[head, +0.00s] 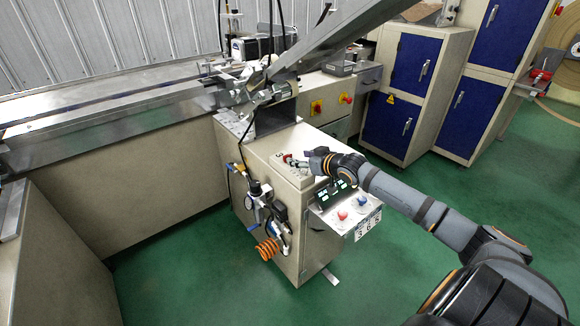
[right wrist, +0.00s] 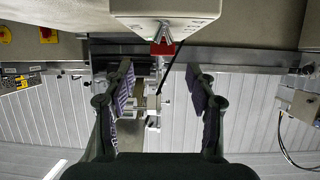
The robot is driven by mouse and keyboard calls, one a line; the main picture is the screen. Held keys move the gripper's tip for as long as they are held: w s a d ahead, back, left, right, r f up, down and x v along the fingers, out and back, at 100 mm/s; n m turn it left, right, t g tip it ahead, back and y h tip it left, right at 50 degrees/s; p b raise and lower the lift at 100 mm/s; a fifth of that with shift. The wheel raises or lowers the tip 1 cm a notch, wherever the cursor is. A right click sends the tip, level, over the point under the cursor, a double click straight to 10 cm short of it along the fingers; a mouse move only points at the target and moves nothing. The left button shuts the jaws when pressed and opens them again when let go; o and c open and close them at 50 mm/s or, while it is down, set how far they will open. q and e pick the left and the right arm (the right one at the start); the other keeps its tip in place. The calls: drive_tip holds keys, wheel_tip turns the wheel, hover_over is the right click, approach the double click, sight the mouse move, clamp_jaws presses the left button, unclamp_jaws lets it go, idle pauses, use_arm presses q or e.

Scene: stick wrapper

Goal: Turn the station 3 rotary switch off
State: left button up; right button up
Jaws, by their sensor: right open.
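A cream control cabinet (head: 275,170) stands in the middle of the head view. My right gripper (head: 308,161) is over its top, close to a small control with red on it (head: 286,158). In the right wrist view my right gripper (right wrist: 162,82) is open and empty, its fingers apart. A red control with a metal lever (right wrist: 162,47) sticks out from a pale box (right wrist: 168,18), ahead of and between the fingers; no contact shows. I cannot tell whether this is the station 3 rotary switch or read its position. My left gripper is out of view.
The cabinet's front has a lit display (head: 335,193), a red knob (head: 342,215) and a blue knob (head: 361,200). Air fittings and an orange coiled hose (head: 267,249) hang on its side. A slanted metal chute (head: 335,35) rises above.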

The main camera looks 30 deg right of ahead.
sight(289, 156)
drive_tip(key=x, duration=0.6)
drive_tip(key=shift+a+b, duration=0.15)
drive_tip(key=shift+b, duration=0.25)
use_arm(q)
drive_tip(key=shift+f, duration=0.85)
use_arm(e)
drive_tip(key=shift+c, duration=0.2)
